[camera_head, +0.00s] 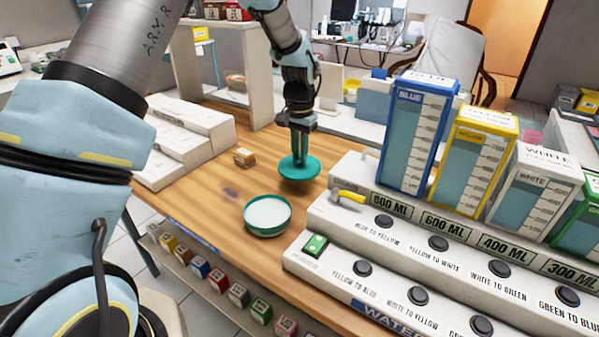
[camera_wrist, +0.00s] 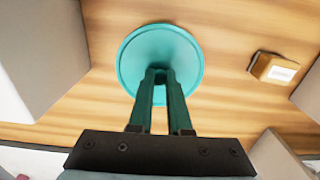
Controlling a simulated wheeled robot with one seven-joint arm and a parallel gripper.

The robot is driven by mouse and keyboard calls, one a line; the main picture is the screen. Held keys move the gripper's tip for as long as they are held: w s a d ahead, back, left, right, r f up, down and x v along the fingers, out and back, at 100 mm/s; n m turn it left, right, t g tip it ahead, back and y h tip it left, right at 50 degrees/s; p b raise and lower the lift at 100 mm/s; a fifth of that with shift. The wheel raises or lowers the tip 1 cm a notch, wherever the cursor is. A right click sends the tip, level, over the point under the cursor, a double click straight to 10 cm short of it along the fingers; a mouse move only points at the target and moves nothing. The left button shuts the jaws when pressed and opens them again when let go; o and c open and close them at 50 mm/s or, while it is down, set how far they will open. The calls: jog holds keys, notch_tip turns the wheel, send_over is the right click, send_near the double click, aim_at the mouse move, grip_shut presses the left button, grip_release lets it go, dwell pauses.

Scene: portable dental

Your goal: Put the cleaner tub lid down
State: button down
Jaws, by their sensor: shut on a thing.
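My gripper (camera_head: 299,158) is shut on the cleaner tub lid (camera_head: 289,171), a round teal disc, and holds it roughly level over the wooden table. In the wrist view the lid (camera_wrist: 170,50) lies beneath my fingertips (camera_wrist: 160,80); the grip point is hidden under the fingers. A dark shadow lies on the wood near the lid; I cannot tell how high it is. The open cleaner tub (camera_head: 267,216), round with a teal rim and pale contents, stands on the table in front of the lid.
A small brown box (camera_head: 244,157) stands left of the lid and also shows in the wrist view (camera_wrist: 273,68). The dispenser with buttons (camera_head: 400,235) and coloured tanks fills the right side. White boxes (camera_head: 185,130) stand at left. Bare wood (camera_head: 205,195) lies left of the tub.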

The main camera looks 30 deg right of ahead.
jog(key=shift+f+p, duration=0.6)
jog(key=shift+f, duration=2.05)
jog(key=shift+f, duration=0.15)
jog(key=c, duration=0.9)
grip_release()
jog(key=shift+o, duration=0.2)
